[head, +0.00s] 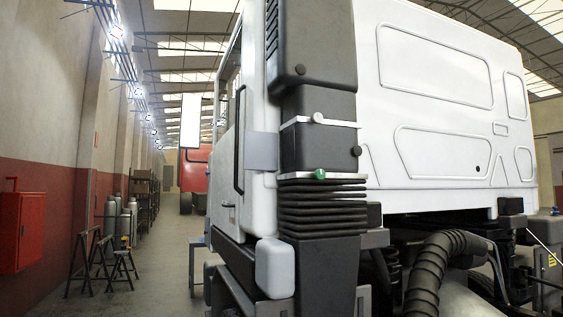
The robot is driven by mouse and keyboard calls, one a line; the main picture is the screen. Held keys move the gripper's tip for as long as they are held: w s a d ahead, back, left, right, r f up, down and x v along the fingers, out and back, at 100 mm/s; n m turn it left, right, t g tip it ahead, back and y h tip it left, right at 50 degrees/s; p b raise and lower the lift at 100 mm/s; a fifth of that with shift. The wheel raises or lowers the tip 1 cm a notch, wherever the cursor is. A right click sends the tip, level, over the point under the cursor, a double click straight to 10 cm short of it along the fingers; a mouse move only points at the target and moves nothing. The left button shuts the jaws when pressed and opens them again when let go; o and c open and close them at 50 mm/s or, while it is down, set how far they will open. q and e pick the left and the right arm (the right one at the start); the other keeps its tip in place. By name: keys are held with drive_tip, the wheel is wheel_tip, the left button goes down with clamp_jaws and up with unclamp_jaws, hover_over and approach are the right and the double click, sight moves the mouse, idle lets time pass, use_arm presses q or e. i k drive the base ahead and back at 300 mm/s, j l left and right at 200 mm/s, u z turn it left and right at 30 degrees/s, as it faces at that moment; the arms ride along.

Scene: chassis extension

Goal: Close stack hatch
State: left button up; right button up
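The black stack (318,145) stands upright at the rear corner of the white truck cab, in the middle of the head view. It has a smooth box section above ribbed bellows (322,208). A pale strap with a latch (319,119) crosses the box near its top. A second pale strap with a green knob (320,174) crosses just above the bellows. A flat grey panel (262,151) sticks out at the left side of the box; it may be the hatch, but I cannot tell for certain. Neither gripper is in view.
The white cab rear wall (440,95) fills the right. A thick corrugated hose (432,270) hangs below it. Sawhorses (100,262) and a red wall cabinet (22,230) stand left. The aisle floor (160,260) between is clear.

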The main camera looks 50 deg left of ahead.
sight(260, 149)
drive_tip(key=j+z, duration=0.8)
drive_tip(key=j, duration=0.15)
drive_tip(key=j+z, duration=0.1)
drive_tip(key=j, duration=0.4)
drive_tip(key=k+j, duration=0.1)
drive_tip(key=j, duration=0.35)
drive_tip(key=j+z, duration=0.15)
drive_tip(key=j, duration=0.35)
drive_tip(key=k+j, duration=0.15)
drive_tip(key=j, duration=0.35)
drive_tip(key=k+j+z, duration=0.15)
drive_tip(key=j, duration=0.3)
drive_tip(key=k+j, duration=0.1)
drive_tip(key=j, duration=0.35)
drive_tip(key=k+j, duration=0.1)
drive_tip(key=j, duration=0.4)
drive_tip(key=k+j, duration=0.1)
drive_tip(key=j, duration=0.35)
drive_tip(key=k+j, duration=0.1)
drive_tip(key=j, duration=0.35)
drive_tip(key=k+j, duration=0.1)
drive_tip(key=j, duration=0.35)
